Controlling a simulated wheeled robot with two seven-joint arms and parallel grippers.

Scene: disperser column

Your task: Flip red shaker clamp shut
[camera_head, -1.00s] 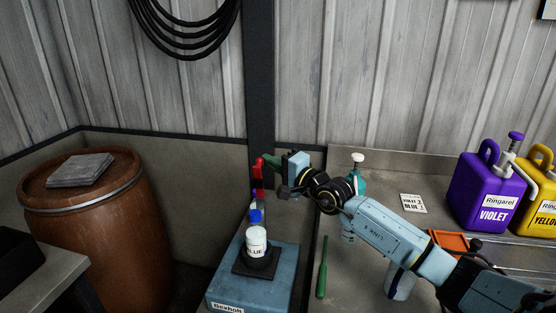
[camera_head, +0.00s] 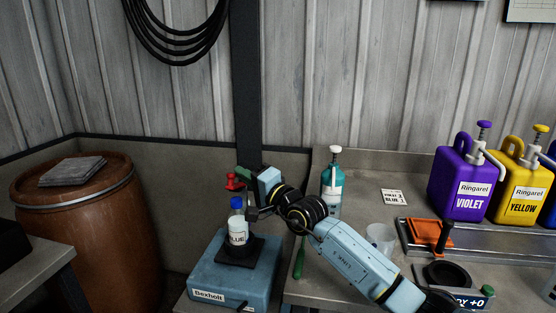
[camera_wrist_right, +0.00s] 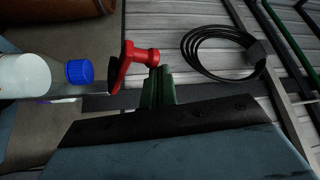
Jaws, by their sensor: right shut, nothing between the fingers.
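The red clamp (camera_head: 234,182) sits just above and behind the blue cap of a white bottle labelled BLUE (camera_head: 237,232). The bottle stands upright on the black holder of the blue Bexholt shaker (camera_head: 222,279). In the right wrist view, the red clamp (camera_wrist_right: 128,66) has an arm with a dark pad beside the blue cap (camera_wrist_right: 79,71), with a gap visible between. My right gripper (camera_head: 243,174) is shut and empty, its green fingertips (camera_wrist_right: 158,73) at the clamp's red knob; contact is hard to tell. My left gripper is not in view.
A clear cup (camera_head: 380,238), an orange tray piece (camera_head: 429,232) and a dark ring on a scale (camera_head: 446,274) lie right. Violet (camera_head: 458,185) and yellow (camera_head: 513,190) jugs stand farther right. A brown barrel (camera_head: 85,230) is left.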

